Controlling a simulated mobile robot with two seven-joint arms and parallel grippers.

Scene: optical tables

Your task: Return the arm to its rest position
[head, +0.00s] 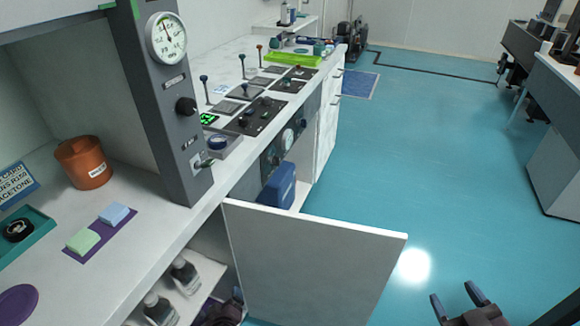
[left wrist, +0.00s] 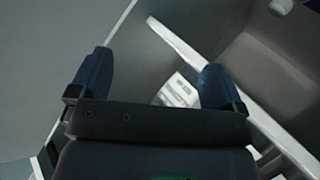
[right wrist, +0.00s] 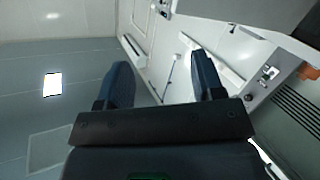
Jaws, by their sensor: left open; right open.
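My left gripper (head: 226,308) shows as a dark shape at the bottom edge of the head view, low beside the open cabinet, partly cut off. In the left wrist view its two blue fingers (left wrist: 155,72) stand apart with nothing between them. A pale cabinet panel and a bottle label show beyond them. My right gripper (head: 460,297) is at the lower right of the head view, over the floor. Its fingers (right wrist: 162,68) are apart and empty in the right wrist view.
The white cabinet door (head: 310,262) stands open between my two grippers. Bottles (head: 185,273) stand on the shelf inside. The white bench top (head: 150,222) is above, with an orange pot (head: 84,162) and sponges. Blue floor (head: 440,170) at the right is clear.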

